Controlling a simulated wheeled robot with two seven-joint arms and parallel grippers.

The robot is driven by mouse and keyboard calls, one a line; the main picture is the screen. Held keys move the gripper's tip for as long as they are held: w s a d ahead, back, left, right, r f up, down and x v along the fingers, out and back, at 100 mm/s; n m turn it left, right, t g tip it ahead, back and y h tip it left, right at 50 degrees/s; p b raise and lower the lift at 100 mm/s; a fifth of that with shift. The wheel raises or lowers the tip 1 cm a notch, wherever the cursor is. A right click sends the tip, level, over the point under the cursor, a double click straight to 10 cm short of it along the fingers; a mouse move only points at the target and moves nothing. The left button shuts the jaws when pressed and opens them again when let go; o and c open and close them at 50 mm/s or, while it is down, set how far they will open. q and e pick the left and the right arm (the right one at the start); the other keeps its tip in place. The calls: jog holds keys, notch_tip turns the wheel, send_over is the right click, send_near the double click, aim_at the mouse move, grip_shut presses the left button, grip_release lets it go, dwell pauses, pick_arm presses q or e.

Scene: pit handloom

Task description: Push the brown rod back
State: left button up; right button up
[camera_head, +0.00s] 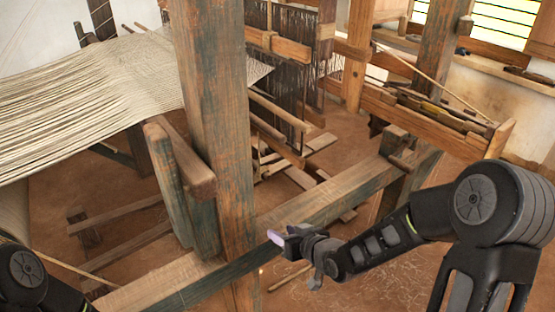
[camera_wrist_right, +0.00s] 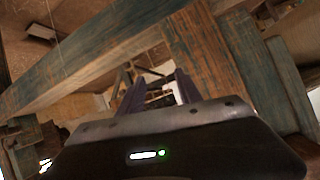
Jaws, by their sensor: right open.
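Several brown rods and bars show, and I cannot tell for sure which is the task's brown rod. A short brown peg (camera_head: 401,163) sticks out at the post on the right end of the long beam. A thin light-brown rod (camera_head: 290,278) lies low, below my right gripper. My right gripper (camera_head: 276,238) is in front of the long beam (camera_head: 330,195), just right of the big upright post (camera_head: 217,120). In the right wrist view its two fingers (camera_wrist_right: 160,90) stand apart with nothing between them. My left gripper is out of view; only part of my left arm shows at the lower left.
The white warp (camera_head: 90,90) stretches across the upper left. Short green-brown posts (camera_head: 168,185) stand left of the big post. The wooden loom frame (camera_head: 290,50) stands behind, and a wooden trough (camera_head: 440,115) is at the right. Bare earth floor (camera_head: 390,285) is open in front of the beam.

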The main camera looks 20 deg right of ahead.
jog(key=w+d+r+n+t+b, duration=0.2)
jog(key=w+r+t, duration=0.15)
jog(key=r, duration=0.85)
jog(key=n+t+y, duration=0.2)
jog(key=n, duration=0.1)
send_near(283, 141)
jog(key=x, duration=0.5)
jog(key=shift+d+r+b, duration=0.15)
jog(key=shift+d+b, duration=0.15)
jog(key=shift+b, duration=0.1)
jog(key=shift+a+n+y, duration=0.25)
jog(key=shift+n+y, duration=0.05)
jog(key=shift+y, duration=0.1)
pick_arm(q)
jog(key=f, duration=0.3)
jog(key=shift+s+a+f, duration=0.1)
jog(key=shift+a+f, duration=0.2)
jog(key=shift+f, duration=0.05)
pick_arm(e)
jog(key=shift+w, duration=0.1)
jog(key=p+x, duration=0.1)
jog(key=x, duration=0.6)
jog(key=shift+w+a+f, duration=0.1)
jog(key=shift+w+f, duration=0.15)
jog(key=shift+w, duration=0.15)
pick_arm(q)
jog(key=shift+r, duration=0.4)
pick_arm(e)
grip_shut()
